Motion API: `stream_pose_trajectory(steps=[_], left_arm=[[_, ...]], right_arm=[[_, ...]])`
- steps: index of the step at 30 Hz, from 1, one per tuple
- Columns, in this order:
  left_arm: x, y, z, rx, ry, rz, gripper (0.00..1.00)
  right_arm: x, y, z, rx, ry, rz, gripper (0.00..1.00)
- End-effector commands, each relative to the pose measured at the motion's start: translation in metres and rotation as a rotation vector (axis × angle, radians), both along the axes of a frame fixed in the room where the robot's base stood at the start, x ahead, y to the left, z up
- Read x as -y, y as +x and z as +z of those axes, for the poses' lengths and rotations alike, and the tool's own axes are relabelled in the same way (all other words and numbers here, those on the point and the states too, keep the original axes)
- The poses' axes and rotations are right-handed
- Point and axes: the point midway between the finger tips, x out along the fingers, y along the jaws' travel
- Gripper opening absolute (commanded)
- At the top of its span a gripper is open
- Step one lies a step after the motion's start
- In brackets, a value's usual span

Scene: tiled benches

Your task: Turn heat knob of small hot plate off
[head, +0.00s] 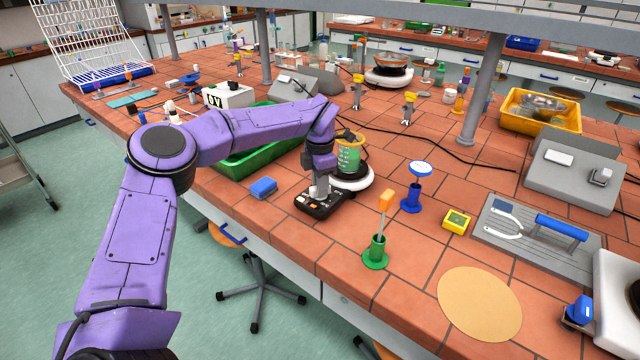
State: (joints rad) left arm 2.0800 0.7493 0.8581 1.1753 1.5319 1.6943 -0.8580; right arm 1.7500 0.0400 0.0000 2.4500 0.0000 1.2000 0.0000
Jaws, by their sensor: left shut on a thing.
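The small hot plate has a round white top (362,183) and a black control box (322,206) at its front, on the tiled bench. A green marked vessel (349,156) stands on the round top. My left gripper (319,192) points down over the control box and is shut at its knob. The knob itself is mostly hidden by the fingers, so its setting cannot be read. My right gripper is not in view.
A blue sponge-like block (263,187) and a green tray (252,150) lie left of the hot plate. A green holder with an orange-handled tool (376,250) and a blue stand (411,195) stand to the right. A cork-coloured disc (479,303) lies at the front right.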

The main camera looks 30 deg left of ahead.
Motion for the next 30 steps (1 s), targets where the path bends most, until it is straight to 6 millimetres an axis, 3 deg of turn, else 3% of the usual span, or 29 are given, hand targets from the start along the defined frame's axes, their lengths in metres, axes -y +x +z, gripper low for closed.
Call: stream_pose_trajectory(steps=[11,30], left_arm=[[0.000,0.000,-0.002,0.000,0.000,0.154,0.00],[0.000,0.000,-0.003,0.000,-0.001,0.750,0.00]], right_arm=[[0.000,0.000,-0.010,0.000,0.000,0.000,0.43],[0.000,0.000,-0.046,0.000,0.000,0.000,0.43]])
